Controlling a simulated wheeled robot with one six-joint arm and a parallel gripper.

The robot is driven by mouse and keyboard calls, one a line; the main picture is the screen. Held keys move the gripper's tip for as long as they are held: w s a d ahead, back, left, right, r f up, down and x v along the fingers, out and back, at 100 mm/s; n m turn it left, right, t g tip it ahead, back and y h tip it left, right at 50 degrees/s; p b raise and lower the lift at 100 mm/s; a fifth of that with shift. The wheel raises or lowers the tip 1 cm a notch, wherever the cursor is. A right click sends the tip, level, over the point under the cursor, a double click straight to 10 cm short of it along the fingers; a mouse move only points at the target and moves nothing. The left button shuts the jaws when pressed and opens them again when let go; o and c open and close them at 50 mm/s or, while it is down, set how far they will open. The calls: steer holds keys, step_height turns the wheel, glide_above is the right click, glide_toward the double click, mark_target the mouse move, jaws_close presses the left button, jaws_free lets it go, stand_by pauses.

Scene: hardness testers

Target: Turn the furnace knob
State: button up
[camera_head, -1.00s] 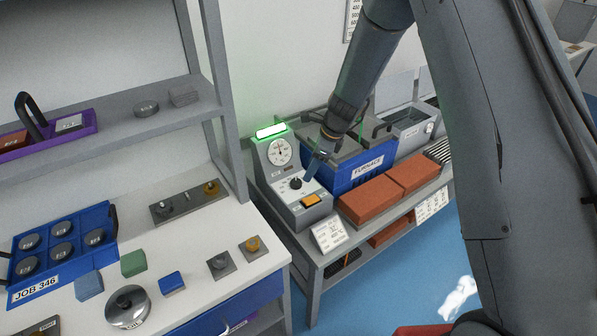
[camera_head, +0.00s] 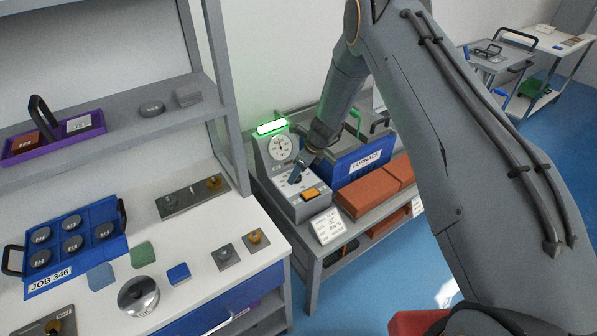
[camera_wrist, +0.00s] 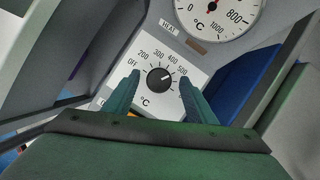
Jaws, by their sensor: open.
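The furnace knob (camera_wrist: 158,77) is a round black dial on a white scale plate in the wrist view. The plate is marked OFF and 200 upward, and the knob's white pointer aims to the upper right, near 400 to 500. My gripper (camera_wrist: 158,92) is open, with one finger on each side of the knob in that view; I cannot tell if they touch it. In the head view my gripper (camera_head: 297,173) is at the grey control box (camera_head: 308,206) and hides most of the knob.
A temperature gauge (camera_head: 281,147) and a lit green lamp (camera_head: 271,127) sit above the knob. An orange button (camera_head: 311,194) is close below. Red bricks (camera_head: 362,194) lie to the right, and a shelf post (camera_head: 232,130) stands to the left.

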steer(key=shift+f, duration=0.25)
steer(key=c, duration=0.9)
steer(key=shift+c, duration=0.7)
steer(key=shift+w+b, duration=0.1)
steer(key=shift+b, duration=0.2)
